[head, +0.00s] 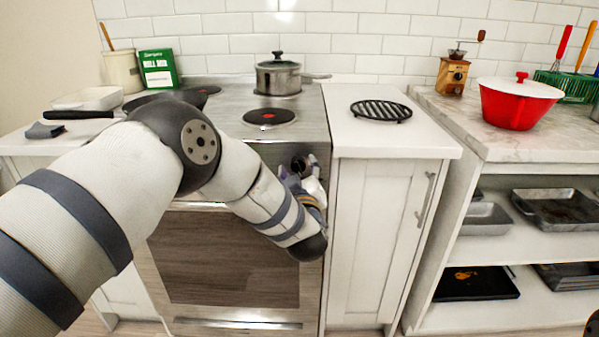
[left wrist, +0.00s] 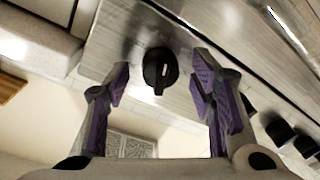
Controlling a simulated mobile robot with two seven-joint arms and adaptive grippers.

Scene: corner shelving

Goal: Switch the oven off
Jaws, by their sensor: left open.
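The oven (head: 230,257) stands in the middle of the head view, with its door closed and a steel front panel above it. My left gripper (head: 303,172) is at the right end of that panel, partly hidden by my own arm. In the left wrist view, a round black knob (left wrist: 160,70) with a white mark sits on the panel. The open purple-padded fingers of my left gripper (left wrist: 161,82) are on either side of it, with visible gaps, and the gripper holds nothing. My right gripper is not in view.
More black knobs (left wrist: 280,131) line the panel in the left wrist view. A lidded pot (head: 278,76) stands on the cooktop, and a frying pan (head: 78,114) is partly behind my arm. A black trivet (head: 381,110) lies on the right counter. A red pot (head: 510,107) stands farther right.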

